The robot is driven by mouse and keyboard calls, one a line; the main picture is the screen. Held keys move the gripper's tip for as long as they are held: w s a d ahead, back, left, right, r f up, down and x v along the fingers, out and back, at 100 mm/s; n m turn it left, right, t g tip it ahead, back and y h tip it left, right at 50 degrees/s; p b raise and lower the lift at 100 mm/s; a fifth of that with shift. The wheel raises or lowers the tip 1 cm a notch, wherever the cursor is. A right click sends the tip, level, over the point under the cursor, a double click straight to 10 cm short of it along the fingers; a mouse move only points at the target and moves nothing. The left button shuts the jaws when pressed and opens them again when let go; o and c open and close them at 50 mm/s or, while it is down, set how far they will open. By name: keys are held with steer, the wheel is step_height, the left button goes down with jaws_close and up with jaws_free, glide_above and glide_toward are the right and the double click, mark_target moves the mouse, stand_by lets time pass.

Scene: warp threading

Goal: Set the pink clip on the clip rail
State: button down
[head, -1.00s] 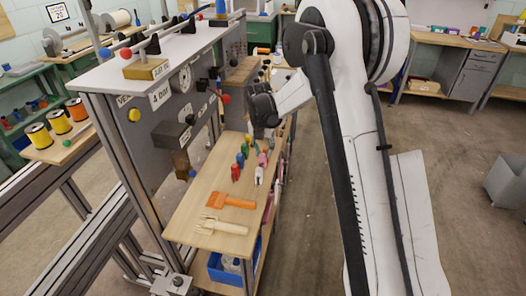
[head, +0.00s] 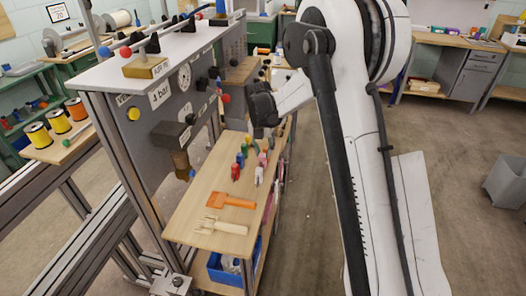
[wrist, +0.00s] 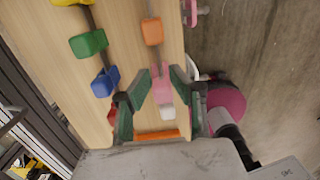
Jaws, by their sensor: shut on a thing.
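The pink clip (wrist: 161,88) is between the fingers of my gripper (wrist: 164,74) in the wrist view, and the gripper is shut on it. In the head view the pink clip (head: 262,158) shows small on the wooden shelf, below my dark gripper (head: 263,128). A white clip (wrist: 167,112) lies just below the pink one in the wrist view, and an orange clip (wrist: 152,31) above it. Grey strips, perhaps the clip rail (wrist: 103,61), run between the clips. I cannot tell whether the pink clip touches the wood.
A blue clip (wrist: 104,82) and a green clip (wrist: 88,44) stand left of my gripper. A red clip (head: 235,173) stands nearby. The grey machine panel rises on the left.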

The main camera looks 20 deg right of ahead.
steer(key=shift+f+b, duration=0.9)
steer(key=shift+f, duration=0.2)
stand_by(0.3)
steer(key=c, duration=1.5)
jaws_free()
steer(key=shift+o, duration=0.2)
steer(key=shift+r, duration=0.1)
step_height(320, 180, up, 12)
steer(key=s+r+m+t, duration=0.2)
steer(key=s+r+m, duration=0.6)
steer(key=s, duration=0.2)
steer(key=s+r+m+t, duration=0.35)
steer(key=s+m, duration=0.95)
steer(key=s, duration=0.6)
steer(key=s+f+m+t, duration=0.1)
steer(key=s+f+m, duration=0.2)
steer(key=s+m, duration=0.6)
steer(key=shift+s+a+y, duration=0.2)
steer(key=shift+s+y, duration=0.05)
steer(key=shift+y, duration=0.15)
